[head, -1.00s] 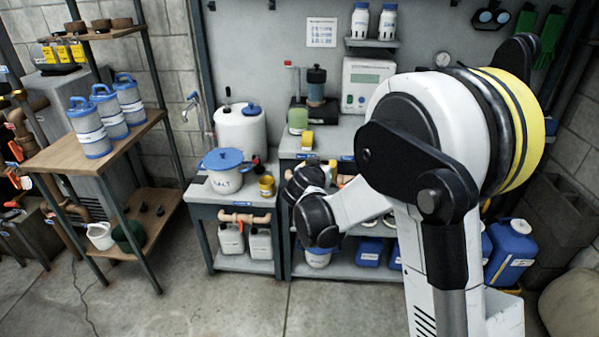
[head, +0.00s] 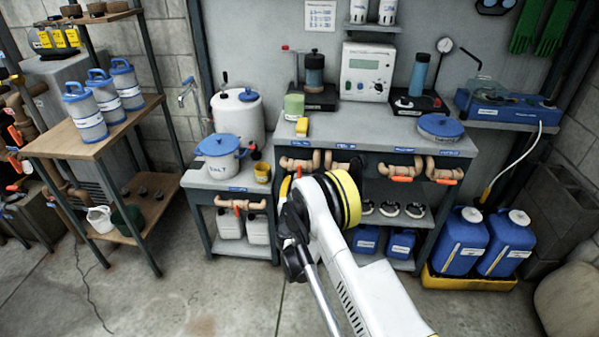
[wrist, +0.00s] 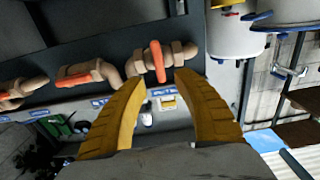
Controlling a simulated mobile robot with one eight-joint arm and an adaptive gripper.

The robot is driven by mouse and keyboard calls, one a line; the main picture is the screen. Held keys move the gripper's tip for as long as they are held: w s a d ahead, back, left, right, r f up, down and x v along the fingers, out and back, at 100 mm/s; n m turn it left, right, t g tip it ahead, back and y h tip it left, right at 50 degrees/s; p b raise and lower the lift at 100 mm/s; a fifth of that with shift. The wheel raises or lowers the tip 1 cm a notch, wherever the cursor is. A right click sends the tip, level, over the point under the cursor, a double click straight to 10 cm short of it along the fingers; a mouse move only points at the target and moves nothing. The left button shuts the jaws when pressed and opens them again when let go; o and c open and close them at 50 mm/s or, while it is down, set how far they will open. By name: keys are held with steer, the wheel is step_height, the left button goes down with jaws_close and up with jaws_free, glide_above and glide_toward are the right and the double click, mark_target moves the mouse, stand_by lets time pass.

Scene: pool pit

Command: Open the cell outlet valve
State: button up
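Tan pipe valves with orange handles line the front of the grey bench. In the head view the leftmost bench valve (head: 300,163) is close to my gripper (head: 285,187), which is largely hidden by my arm. In the wrist view my gripper (wrist: 162,100) has two yellow fingers spread wide with nothing between them. Just beyond the fingertips is a valve (wrist: 160,60) whose orange-red handle stands crosswise to its pipe. I see no contact. A neighbouring valve (wrist: 90,75) has its handle along the pipe. Labels are unreadable, so I cannot tell which is the cell outlet valve.
A lower side bench (head: 208,185) with a blue-lidded salt pot (head: 222,152) and its own valve (head: 240,204) stands left. Blue jugs (head: 460,240) stand in a yellow tray (head: 470,282) at right. A wooden-shelved rack (head: 75,140) is far left. Floor in front is clear.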

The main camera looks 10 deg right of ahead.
mark_target(299, 171)
steer(key=b+x, duration=0.2)
steer(key=x, duration=0.5)
steer(key=shift+f, duration=0.1)
steer(key=shift+s, duration=0.1)
steer(key=shift+c, duration=0.4)
jaws_close()
